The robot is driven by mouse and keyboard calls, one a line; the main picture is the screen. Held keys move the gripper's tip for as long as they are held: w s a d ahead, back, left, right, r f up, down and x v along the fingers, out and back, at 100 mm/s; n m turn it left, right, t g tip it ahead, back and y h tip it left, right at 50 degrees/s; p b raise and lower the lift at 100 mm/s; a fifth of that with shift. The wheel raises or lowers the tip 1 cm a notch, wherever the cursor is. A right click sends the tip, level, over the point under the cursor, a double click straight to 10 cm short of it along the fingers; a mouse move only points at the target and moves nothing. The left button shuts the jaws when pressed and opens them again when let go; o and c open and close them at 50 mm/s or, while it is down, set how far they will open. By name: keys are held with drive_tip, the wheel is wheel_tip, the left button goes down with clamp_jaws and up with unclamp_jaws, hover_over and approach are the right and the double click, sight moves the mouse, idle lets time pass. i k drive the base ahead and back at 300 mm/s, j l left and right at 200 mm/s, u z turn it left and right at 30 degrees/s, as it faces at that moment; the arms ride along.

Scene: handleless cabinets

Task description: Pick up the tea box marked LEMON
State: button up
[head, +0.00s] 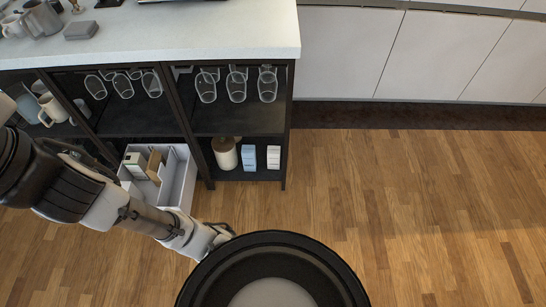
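No LEMON marking can be read on any box. In a white open bin (183,180) low in the dark shelf unit stand a pale box with a dark top (135,163) and a brown box (154,164). On the bottom shelf to its right stand a light blue box (249,157) and a white box (273,157), side by side and upright. Their labels are too small to read. My gripper (220,234) is at the end of my arm, over the floor in front of the unit, below and right of the bin. Its fingers are not clear.
A beige canister (225,153) stands left of the blue box. Glasses (237,84) and mugs (52,110) fill upper shelves. The pale countertop (200,35) overhangs the unit. White cabinets (440,50) line the back. The wooden floor (400,210) at right is clear.

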sight(274, 152)
drive_tip(key=l+u, duration=0.15)
drive_tip(key=u, duration=0.3)
drive_tip(key=l+u, duration=0.2)
drive_tip(key=u, duration=0.25)
drive_tip(key=l+u, duration=0.3)
drive_tip(key=l, duration=0.2)
drive_tip(key=k+l+u, duration=0.1)
drive_tip(key=l+u, duration=0.15)
drive_tip(key=l, duration=0.2)
drive_tip(key=l+u, duration=0.1)
drive_tip(key=l, duration=0.25)
drive_tip(key=k+l+u, duration=0.1)
drive_tip(key=l, duration=0.25)
drive_tip(key=k+l+u, duration=0.1)
drive_tip(key=l, duration=0.2)
drive_tip(key=k+l, duration=0.1)
drive_tip(key=l, duration=0.3)
drive_tip(key=k+l, duration=0.15)
drive_tip(key=l, duration=0.2)
drive_tip(key=k+l, duration=0.1)
drive_tip(key=l, duration=0.3)
drive_tip(key=k+l, duration=0.15)
drive_tip(key=l, duration=0.25)
drive_tip(key=k+l, duration=0.1)
drive_tip(key=l, duration=0.25)
drive_tip(key=i, duration=0.95)
drive_tip(key=u, duration=0.05)
